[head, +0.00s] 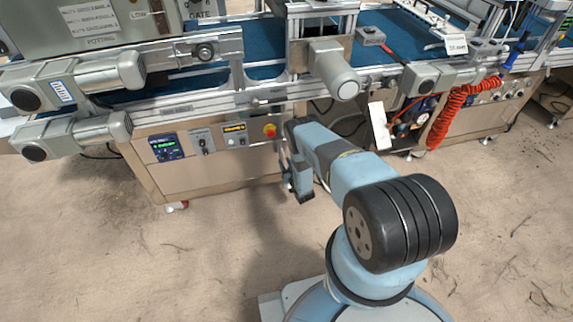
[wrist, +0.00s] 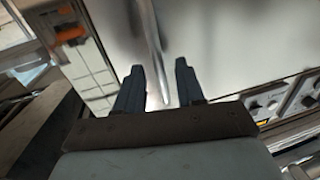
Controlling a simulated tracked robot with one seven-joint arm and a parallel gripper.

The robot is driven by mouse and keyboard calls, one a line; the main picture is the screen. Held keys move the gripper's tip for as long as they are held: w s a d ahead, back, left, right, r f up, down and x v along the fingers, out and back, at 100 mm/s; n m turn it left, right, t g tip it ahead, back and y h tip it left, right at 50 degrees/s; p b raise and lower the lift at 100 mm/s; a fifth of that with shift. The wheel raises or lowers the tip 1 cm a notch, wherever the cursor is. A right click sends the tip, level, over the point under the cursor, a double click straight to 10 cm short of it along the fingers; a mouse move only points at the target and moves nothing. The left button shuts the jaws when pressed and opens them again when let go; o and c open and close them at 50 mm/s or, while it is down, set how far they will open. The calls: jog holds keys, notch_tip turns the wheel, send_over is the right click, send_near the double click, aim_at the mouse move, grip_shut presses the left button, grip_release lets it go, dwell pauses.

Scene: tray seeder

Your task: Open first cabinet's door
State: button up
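In the wrist view my gripper (wrist: 160,66) is open, with two dark fingers pointing at a smooth pale metal panel (wrist: 240,45), likely a cabinet door. A thin metal bar handle (wrist: 150,30) runs down that panel, and its lower end lies between the fingers. I cannot tell whether it touches either finger. The panel appears shut.
Grey motors (head: 75,132) stick out at the left, and another motor (head: 335,72) hangs above my gripper. A white upright panel (head: 379,126) and a red coiled hose (head: 452,105) are to the right. The sandy floor (head: 130,255) in front is clear.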

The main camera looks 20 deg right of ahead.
grip_shut()
dwell(0.3)
dwell(0.3)
